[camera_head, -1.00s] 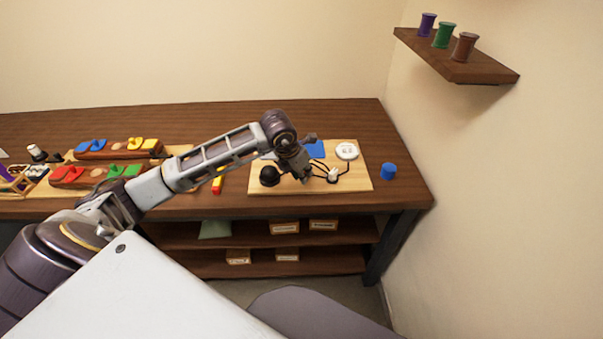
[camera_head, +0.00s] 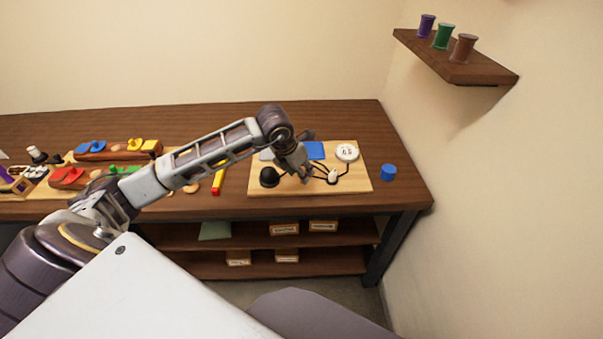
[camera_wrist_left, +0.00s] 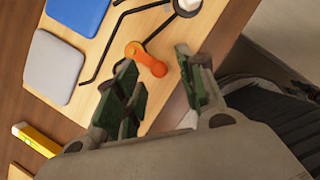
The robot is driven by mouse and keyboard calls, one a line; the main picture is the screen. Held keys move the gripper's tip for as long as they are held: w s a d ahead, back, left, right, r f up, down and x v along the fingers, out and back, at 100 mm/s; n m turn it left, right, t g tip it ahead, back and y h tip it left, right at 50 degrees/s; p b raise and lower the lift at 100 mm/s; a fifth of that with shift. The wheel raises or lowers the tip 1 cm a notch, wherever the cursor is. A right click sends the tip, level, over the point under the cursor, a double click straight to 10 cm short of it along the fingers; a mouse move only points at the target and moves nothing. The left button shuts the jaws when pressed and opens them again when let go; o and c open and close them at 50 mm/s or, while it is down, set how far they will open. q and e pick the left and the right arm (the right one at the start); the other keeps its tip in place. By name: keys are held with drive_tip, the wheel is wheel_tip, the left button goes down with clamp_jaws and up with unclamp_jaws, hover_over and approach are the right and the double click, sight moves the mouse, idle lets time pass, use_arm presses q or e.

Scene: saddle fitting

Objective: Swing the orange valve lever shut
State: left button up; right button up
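The orange valve lever (camera_wrist_left: 148,58) shows in the left wrist view on the light wooden board (camera_head: 355,182), beside thin black pipes (camera_wrist_left: 120,42). Its round pivot end is at the upper left and its arm slants down to the right. My left gripper (camera_head: 303,174) hangs over the middle of the board and hides the lever in the head view. In the wrist view the green-padded fingers of this gripper (camera_wrist_left: 157,62) are spread apart, with the lever showing between and beyond their tips. I cannot tell whether they touch it. My right gripper is in neither view.
The board also carries a black dome (camera_head: 269,176), a blue pad (camera_head: 316,150), a grey pad (camera_wrist_left: 54,66) and a white round gauge (camera_head: 347,152). A blue cylinder (camera_head: 388,172) stands right of the board.

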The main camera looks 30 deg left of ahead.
use_arm(q)
drive_tip(key=v, duration=0.9)
drive_tip(key=shift+s+r, duration=0.2)
drive_tip(key=shift+r, duration=0.1)
